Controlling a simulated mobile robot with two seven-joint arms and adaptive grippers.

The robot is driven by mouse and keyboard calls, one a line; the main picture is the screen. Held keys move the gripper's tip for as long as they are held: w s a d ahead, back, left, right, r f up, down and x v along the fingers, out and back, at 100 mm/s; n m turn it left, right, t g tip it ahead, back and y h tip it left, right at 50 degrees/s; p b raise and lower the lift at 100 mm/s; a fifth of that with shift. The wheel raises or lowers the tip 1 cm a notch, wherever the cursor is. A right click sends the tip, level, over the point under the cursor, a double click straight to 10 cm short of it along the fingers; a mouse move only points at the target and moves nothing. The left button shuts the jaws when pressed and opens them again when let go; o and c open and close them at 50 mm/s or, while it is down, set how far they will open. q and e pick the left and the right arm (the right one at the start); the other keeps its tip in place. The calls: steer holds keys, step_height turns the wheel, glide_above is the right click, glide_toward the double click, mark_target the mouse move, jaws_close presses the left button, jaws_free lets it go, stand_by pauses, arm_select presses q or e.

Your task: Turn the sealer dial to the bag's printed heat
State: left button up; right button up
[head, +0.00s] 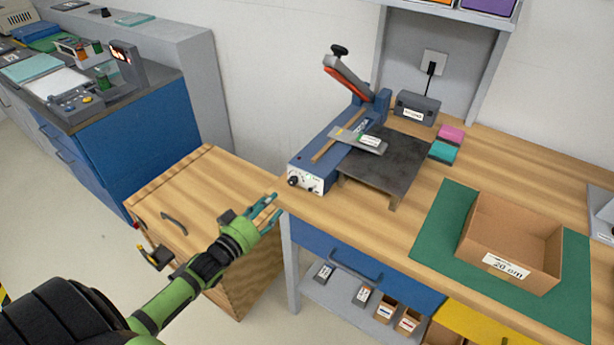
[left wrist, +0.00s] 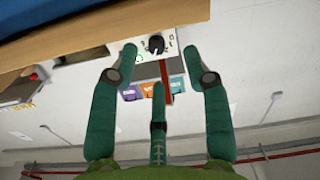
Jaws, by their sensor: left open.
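The blue heat sealer (head: 333,139) stands on the wooden bench with its red-edged arm raised. Its white front panel carries a black dial (head: 293,181); the setting is too small to read. A grey bag (head: 357,138) with a white label lies across the sealer and the dark platform; its print is unreadable. My left gripper (head: 272,206) is open and empty, just in front of and below the panel. In the left wrist view the dial (left wrist: 156,44) shows between the spread fingertips, apart from them. My right gripper is not in view.
A wooden cabinet (head: 190,190) stands below and left of my left gripper. The bench edge runs close by it. A cardboard box (head: 513,230) sits on a green mat (head: 430,233) at right. Pink and teal blocks (head: 447,143) lie behind the platform (head: 400,163).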

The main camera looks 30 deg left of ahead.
mark_target(290, 183)
arm_select(q)
steer(key=w+r, duration=0.1)
steer(key=w+d+r, duration=0.1)
steer(key=w, duration=0.1)
steer(key=shift+w+d+p, duration=0.15)
steer(key=shift+w+p, duration=0.05)
steer(key=shift+p, duration=0.2)
steer(key=w, duration=0.3)
steer(key=shift+w+f, duration=0.15)
steer(key=shift+f, duration=0.05)
steer(key=shift+w, duration=0.25)
steer(key=shift+c, duration=1.2)
jaws_close()
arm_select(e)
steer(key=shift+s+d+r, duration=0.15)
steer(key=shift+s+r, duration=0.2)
